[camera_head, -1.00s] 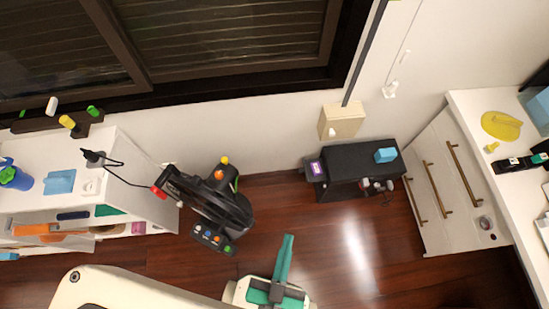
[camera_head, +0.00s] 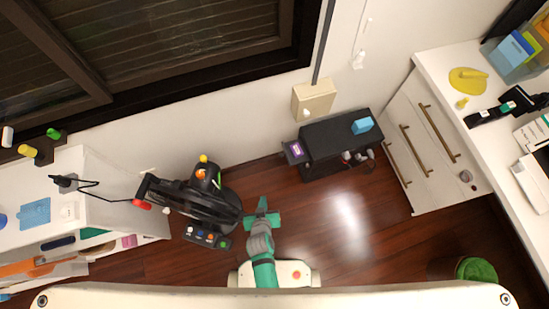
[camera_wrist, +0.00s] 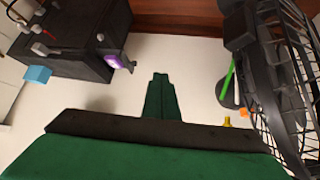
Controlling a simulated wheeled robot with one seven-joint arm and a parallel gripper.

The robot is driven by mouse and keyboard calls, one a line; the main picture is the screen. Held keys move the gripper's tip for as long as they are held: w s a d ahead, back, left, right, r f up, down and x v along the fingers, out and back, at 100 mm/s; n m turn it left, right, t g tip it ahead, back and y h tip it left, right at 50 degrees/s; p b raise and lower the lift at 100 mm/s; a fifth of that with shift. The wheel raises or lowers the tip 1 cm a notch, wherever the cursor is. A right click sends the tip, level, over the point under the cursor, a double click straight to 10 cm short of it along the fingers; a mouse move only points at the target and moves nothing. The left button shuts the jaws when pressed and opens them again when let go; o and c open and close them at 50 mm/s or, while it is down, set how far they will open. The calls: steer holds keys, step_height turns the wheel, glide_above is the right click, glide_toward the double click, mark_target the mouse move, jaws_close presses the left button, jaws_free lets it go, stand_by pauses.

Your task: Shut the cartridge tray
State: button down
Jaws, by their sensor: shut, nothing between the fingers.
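The cartridge tray (camera_head: 295,152) is a small dark tray with a purple piece in it, sticking out from the left end of a black box-shaped device (camera_head: 335,142) on the floor by the wall. It also shows in the wrist view (camera_wrist: 125,63), left of centre, jutting from the device (camera_wrist: 75,35). My gripper (camera_head: 262,204) is shut and empty, below and left of the tray in the head view and apart from it. In the wrist view the closed green fingers (camera_wrist: 160,80) point between the tray and a black fan.
The black fan (camera_head: 190,210) stands left of my gripper. A light blue block (camera_head: 362,125) lies on top of the device. White drawers (camera_head: 430,150) stand to the right, a white desk (camera_head: 100,190) to the left. Open wooden floor (camera_head: 345,225) lies in front of the device.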

steer(key=w+a+f+g+h, duration=0.1)
steer(key=w+f+h, duration=0.15)
steer(key=w, duration=0.65)
steer(key=w+a+f+g+h, duration=0.15)
steer(key=w+f, duration=0.25)
steer(key=w, duration=0.6)
steer(key=w+d+f, duration=0.5)
steer(key=d+f, duration=0.2)
steer(key=f, duration=0.1)
steer(key=shift+w+d+n, duration=0.2)
steer(key=shift+w+n, duration=0.1)
steer(key=shift+n, duration=0.1)
steer(key=shift+w, duration=0.1)
